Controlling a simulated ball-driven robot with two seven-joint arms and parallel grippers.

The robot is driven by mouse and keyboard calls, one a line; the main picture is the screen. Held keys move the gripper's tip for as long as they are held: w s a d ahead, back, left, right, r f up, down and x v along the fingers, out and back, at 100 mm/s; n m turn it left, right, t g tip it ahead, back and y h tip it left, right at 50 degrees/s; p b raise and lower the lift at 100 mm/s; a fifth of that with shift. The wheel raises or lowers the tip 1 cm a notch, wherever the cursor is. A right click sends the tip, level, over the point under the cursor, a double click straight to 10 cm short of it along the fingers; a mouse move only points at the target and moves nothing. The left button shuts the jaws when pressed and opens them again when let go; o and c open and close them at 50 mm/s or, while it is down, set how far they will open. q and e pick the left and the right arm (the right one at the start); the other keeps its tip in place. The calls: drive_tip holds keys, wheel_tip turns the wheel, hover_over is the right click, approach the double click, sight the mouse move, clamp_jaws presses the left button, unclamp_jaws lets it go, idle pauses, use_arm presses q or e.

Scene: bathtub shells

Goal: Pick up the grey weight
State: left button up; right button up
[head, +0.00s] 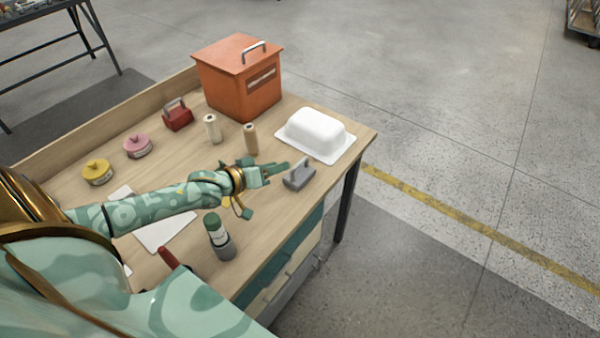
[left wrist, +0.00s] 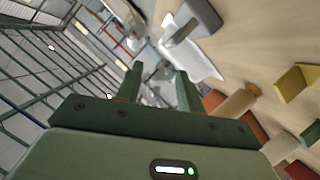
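The grey weight (head: 299,178), a block with a raised handle, stands near the table's right front edge. It also shows at the top of the left wrist view (left wrist: 203,16), with its handle toward the picture's middle. My left gripper (head: 266,187) is just left of the weight, over the table, and looks apart from it. In the left wrist view its two fingers (left wrist: 160,90) are spread, with nothing held between them. The weight lies off to one side of the fingers there. My right gripper is not in view.
A white tub shell (head: 316,128) lies behind the weight. White (head: 211,129) and tan (head: 250,139) cylinders, an orange box (head: 238,82), and red (head: 177,115), pink (head: 137,146) and yellow (head: 97,172) weights stand farther back. A green-capped bottle (head: 218,232) stands in front.

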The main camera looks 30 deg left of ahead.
sight(300, 170)
use_arm(q)
drive_tip(key=f, duration=0.1)
drive_tip(key=f+b, duration=0.1)
drive_tip(key=w+f, duration=0.1)
drive_tip(key=shift+a+f+b, duration=0.1)
drive_tip(key=shift+a+b, duration=0.15)
drive_tip(key=shift+b, duration=0.15)
drive_tip(key=b+x, duration=0.1)
drive_tip(key=x, duration=0.1)
drive_tip(key=b+x, duration=0.1)
drive_tip(key=x, duration=0.4)
drive_tip(key=shift+d+r+b, duration=0.15)
drive_tip(key=shift+r+b, duration=0.1)
drive_tip(key=shift+b, duration=0.15)
drive_tip(key=shift+w, duration=0.15)
drive_tip(key=shift+r, duration=0.1)
clamp_jaws()
drive_tip(key=shift+r, duration=0.1)
